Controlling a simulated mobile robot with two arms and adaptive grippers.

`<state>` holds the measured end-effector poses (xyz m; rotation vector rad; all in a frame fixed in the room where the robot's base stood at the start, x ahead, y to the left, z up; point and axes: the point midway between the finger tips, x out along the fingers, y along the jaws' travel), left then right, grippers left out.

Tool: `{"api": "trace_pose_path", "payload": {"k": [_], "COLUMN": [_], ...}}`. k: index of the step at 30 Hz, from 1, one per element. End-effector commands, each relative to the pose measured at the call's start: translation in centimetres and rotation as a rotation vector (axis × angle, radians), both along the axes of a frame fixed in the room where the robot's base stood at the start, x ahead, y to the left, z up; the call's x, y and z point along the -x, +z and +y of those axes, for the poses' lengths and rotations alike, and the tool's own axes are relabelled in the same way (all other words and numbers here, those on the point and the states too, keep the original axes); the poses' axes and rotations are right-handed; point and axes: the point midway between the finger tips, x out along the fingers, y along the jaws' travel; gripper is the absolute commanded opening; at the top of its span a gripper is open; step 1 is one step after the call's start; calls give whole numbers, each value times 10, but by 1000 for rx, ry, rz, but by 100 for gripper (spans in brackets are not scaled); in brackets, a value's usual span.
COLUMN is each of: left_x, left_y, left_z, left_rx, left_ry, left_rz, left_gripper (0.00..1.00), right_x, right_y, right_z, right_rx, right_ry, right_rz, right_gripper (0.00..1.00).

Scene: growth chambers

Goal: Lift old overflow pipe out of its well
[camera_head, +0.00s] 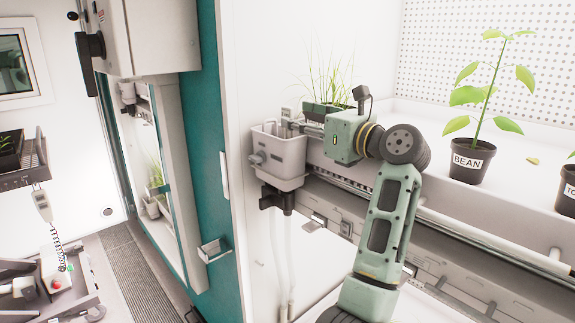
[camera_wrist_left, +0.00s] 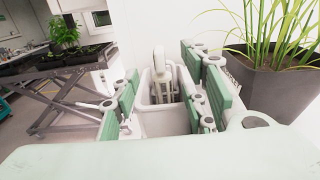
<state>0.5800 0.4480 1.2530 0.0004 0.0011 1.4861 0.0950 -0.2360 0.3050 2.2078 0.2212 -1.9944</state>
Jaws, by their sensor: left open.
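The well (camera_head: 280,157) is a pale grey box at the end of the bench in the head view. My left gripper (camera_head: 300,127) reaches in from the right at its top, and its fingers are small there. In the left wrist view the open green-padded fingers of my left gripper (camera_wrist_left: 160,97) stand on both sides of the old overflow pipe (camera_wrist_left: 159,65). The pipe is a pale upright piece standing in the well (camera_wrist_left: 168,122). It lies between the fingers with visible gaps; contact does not show. The pipe's lower end is hidden. My right gripper is not in view.
A pot of grass (camera_head: 327,108) stands close behind my left gripper; its dark pot (camera_wrist_left: 267,85) is right of the fingers in the wrist view. A bean pot (camera_head: 465,162) stands on the bench. A teal door edge (camera_head: 208,130) is left of the well.

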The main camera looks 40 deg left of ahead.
Motion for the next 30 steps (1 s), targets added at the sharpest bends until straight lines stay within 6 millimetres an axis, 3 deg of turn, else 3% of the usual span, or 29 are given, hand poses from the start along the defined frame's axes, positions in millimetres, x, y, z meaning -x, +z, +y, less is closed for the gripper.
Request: {"api": "trace_pose_path", "payload": {"k": [9, 17, 30], "left_x": [-3, -4, -4], "left_y": [1, 0, 0], "left_z": [42, 45, 45], "left_rx": [-1, 0, 0], "left_ry": [1, -1, -1], "left_rz": [1, 0, 0], "left_gripper": [41, 41, 4], "right_x": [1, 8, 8], "right_y": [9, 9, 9], "right_z": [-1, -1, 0], "right_rx": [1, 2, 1], "right_ry": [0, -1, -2], "right_rz": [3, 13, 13], "right_gripper": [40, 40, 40]}}
